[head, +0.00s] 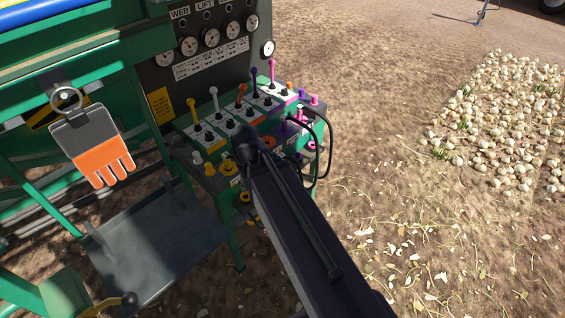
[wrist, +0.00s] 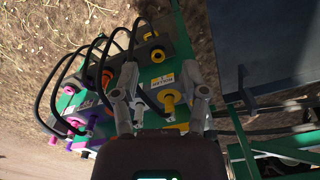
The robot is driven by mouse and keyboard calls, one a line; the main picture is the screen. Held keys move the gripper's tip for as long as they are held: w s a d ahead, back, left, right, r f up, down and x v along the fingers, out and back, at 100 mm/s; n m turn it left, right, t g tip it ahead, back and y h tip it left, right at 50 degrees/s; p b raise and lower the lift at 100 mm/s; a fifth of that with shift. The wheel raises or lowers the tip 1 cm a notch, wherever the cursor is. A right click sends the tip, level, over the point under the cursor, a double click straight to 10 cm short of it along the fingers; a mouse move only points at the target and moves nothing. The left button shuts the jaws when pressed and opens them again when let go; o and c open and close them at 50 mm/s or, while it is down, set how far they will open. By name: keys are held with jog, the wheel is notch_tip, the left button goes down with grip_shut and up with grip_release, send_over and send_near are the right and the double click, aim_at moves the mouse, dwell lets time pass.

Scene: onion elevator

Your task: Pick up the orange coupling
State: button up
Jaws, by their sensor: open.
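The orange coupling (wrist: 107,77) shows in the wrist view on the green valve block, just left of my gripper's left finger and partly behind black hoses. In the head view an orange-red fitting (head: 269,142) shows beside the dark end of my arm. My gripper (wrist: 162,85) is open and empty in the wrist view, with its fingers spread either side of a yellow coupling (wrist: 168,103). I cannot tell whether the fingers touch anything. In the head view my arm hides the gripper.
The green valve block (head: 216,182) carries several coloured levers, with pink couplings (head: 311,146) and looping black hoses (head: 331,140) at its right. A gauge panel (head: 225,60) stands behind. A dark metal platform (head: 155,245) and a hanging glove (head: 100,150) are at left. Open soil lies right.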

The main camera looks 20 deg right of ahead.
jog(key=o, duration=0.3)
jog(key=shift+a, duration=0.1)
jog(key=m+t+b, duration=0.2)
jog(key=t+b, duration=0.3)
jog(key=b, duration=0.9)
send_near(283, 157)
jog(key=shift+w+a+h, duration=0.2)
jog(key=shift+a+h, duration=0.2)
jog(key=shift+a, duration=0.05)
jog(key=shift+f, duration=0.15)
jog(key=shift+g, duration=0.3)
jog(key=b+x, duration=0.7)
jog(key=x, duration=0.1)
jog(key=shift+b, duration=0.4)
jog(key=shift+w+f, duration=0.15)
jog(key=shift+f, duration=0.05)
jog(key=shift+b, duration=0.3)
